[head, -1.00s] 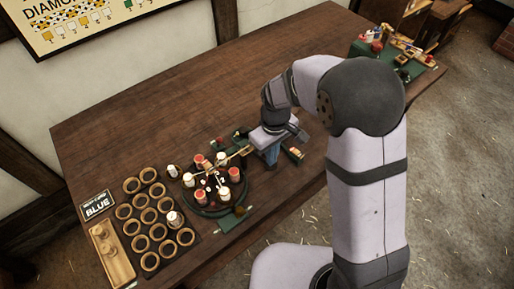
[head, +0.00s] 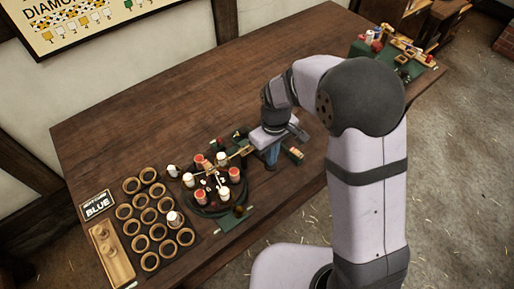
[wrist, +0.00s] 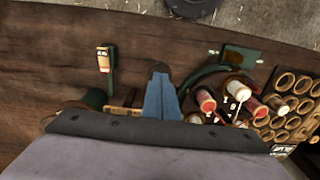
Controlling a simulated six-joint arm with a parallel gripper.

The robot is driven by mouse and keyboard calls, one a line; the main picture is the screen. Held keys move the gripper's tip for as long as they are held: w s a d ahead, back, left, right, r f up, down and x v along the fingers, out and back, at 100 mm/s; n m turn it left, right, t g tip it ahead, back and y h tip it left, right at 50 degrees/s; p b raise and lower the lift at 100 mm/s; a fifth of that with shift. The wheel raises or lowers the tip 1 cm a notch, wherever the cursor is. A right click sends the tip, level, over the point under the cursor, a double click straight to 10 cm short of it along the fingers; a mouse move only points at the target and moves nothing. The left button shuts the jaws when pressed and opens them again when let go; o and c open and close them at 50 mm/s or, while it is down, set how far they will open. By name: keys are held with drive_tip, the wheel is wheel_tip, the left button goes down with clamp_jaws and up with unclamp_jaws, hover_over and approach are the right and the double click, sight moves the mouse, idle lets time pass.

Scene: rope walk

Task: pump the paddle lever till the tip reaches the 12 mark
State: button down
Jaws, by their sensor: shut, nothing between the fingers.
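My gripper (head: 272,163) is shut and empty, with its blue fingers pointing down just right of the round bobbin machine. The fingers also show in the wrist view (wrist: 160,98). The machine (head: 212,208) has a dark round base with several red and white bobbins standing on it; part of it shows in the wrist view. A pale, thin bar (head: 239,153) runs from the machine toward my gripper. A small green piece with a red and cream block (head: 295,153) lies right of the fingers. I cannot tell which part is the paddle lever, and no 12 mark is readable.
A rack of round wooden cups (head: 150,222) stands left of the machine, beside a sign reading BLUE (head: 97,206) and a wooden tray (head: 112,253). A green mat with small parts (head: 385,60) is at the far right. The back of the table (head: 190,95) is clear.

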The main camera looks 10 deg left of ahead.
drive_tip(key=shift+f, duration=0.25)
drive_tip(key=shift+s+d+f+b, duration=0.1)
drive_tip(key=shift+f+b, duration=1.6)
drive_tip(key=shift+f, duration=1.05)
idle(0.4)
drive_tip(key=shift+r+p, duration=2.45)
drive_tip(key=shift+r, duration=0.55)
drive_tip(key=shift+f, duration=0.2)
